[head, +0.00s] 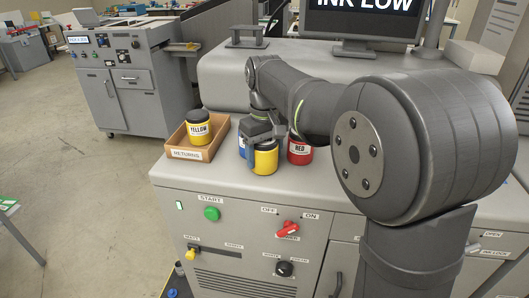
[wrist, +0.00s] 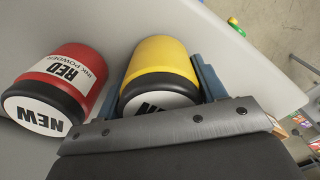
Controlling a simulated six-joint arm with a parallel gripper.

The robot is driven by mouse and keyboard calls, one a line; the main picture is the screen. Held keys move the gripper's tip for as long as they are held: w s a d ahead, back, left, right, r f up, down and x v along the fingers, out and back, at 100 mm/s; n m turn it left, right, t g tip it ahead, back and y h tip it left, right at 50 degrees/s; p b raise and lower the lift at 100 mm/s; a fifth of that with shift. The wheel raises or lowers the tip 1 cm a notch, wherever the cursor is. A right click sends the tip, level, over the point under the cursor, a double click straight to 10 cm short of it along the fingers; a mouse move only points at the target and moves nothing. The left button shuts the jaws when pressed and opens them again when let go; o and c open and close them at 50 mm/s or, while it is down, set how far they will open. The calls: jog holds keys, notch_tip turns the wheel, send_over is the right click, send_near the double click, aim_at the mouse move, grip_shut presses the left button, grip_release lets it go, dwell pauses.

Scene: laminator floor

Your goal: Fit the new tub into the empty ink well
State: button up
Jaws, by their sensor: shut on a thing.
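My gripper (head: 262,136) is shut on a yellow tub (head: 266,160) at the front of the machine's top. In the wrist view the yellow tub (wrist: 160,62) sits between the two blue-grey fingers, its dark lid partly hidden by the gripper body. I cannot tell whether its base touches the surface. A red tub (head: 299,153) labelled RED stands just to the right; its lid reads NEW in the wrist view (wrist: 62,85). I cannot make out the empty ink well.
The front panel has a green START button (head: 211,214) and a red switch (head: 288,226). A screen (head: 365,18) reads INK LOW.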

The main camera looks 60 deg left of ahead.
jog(key=o, duration=1.2)
jog(key=shift+f, duration=0.1)
jog(key=shift+o, duration=0.4)
notch_tip(320, 180, up, 12)
jog(key=shift+r, duration=0.15)
